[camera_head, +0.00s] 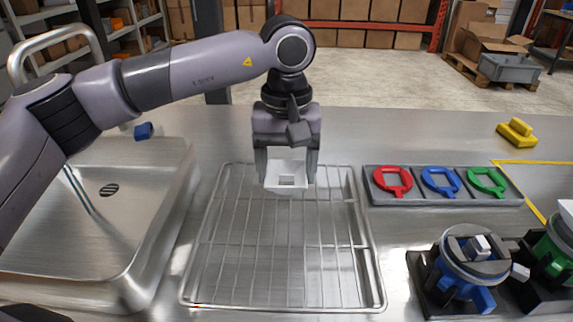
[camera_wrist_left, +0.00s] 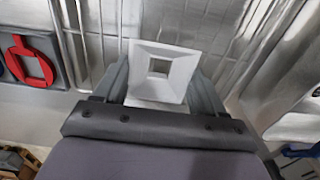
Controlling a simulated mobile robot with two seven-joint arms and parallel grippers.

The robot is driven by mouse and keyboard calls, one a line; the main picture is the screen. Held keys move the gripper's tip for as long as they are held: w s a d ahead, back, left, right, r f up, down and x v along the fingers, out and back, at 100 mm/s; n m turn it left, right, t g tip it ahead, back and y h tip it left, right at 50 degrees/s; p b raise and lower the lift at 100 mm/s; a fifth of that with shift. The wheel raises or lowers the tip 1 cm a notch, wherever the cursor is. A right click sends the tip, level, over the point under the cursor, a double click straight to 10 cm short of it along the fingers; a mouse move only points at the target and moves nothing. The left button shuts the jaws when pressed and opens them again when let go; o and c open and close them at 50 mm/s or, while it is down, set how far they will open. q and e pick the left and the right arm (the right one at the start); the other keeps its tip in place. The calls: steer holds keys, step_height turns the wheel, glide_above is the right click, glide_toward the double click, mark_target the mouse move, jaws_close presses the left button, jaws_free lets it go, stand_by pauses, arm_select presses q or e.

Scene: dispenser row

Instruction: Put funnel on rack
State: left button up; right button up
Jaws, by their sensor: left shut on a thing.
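The white square funnel (camera_head: 286,181) is held between the fingers of my left gripper (camera_head: 286,165), above the far part of the wire rack (camera_head: 358,292) in the head view. In the left wrist view the funnel (camera_wrist_left: 163,72) shows its wide square opening with a small square hole, between the fingers of my left gripper (camera_wrist_left: 160,85). The left gripper is shut on it. I cannot tell from these frames how far the funnel is above the rack wires. The rack is otherwise empty. My right gripper is not in view.
A sink (camera_head: 150,165) lies left of the rack. A grey tray (camera_head: 445,200) holds red (camera_head: 393,190), blue (camera_head: 441,190) and green (camera_head: 487,190) rings. Two dispensers, blue (camera_head: 466,270) and green (camera_head: 556,245), stand at the front right. A yellow block (camera_head: 517,131) lies at the back right.

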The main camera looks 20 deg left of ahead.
arm_select(q)
steer(key=o, duration=1.1)
steer(key=shift+f, duration=0.1)
step_height(320, 180, up, 12)
steer(key=shift+r+p, duration=0.2)
steer(key=shift+p, duration=0.25)
